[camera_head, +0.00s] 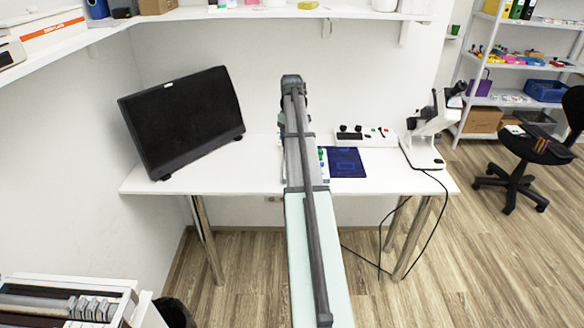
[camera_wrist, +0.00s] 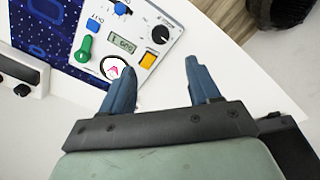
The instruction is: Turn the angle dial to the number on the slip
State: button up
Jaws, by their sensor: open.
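In the wrist view a light grey control panel (camera_wrist: 130,28) lies on the white table. It has a round black knob (camera_wrist: 161,34) with marks around it, a small display (camera_wrist: 122,44) whose digits I cannot read surely, and a round white dial face (camera_wrist: 113,68) with a pink mark. I cannot tell which of these is the angle dial. I cannot make out a numbered slip. My gripper (camera_wrist: 161,69) is open and empty, its fingers apart in front of the panel's near edge. In the head view my arm hides the gripper and most of the panel (camera_head: 322,162).
The panel also carries a yellow square (camera_wrist: 148,60), a green knob (camera_wrist: 83,48) and blue knobs (camera_wrist: 93,25). A dark blue mat (camera_head: 346,162) lies beside it. A white switch box (camera_head: 365,137), a microscope (camera_head: 428,130) and a monitor (camera_head: 182,120) stand on the table (camera_head: 230,177).

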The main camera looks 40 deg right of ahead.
notch_tip(320, 180, down, 13)
jog(key=shift+f, duration=0.15)
dwell(0.4)
jog(key=shift+c, duration=0.4)
jog(key=c, duration=1)
jog(key=shift+o, duration=0.2)
jog(key=m, duration=0.5)
jog(key=shift+m, duration=0.3)
jog(key=m, duration=0.5)
jog(key=shift+m, duration=0.4)
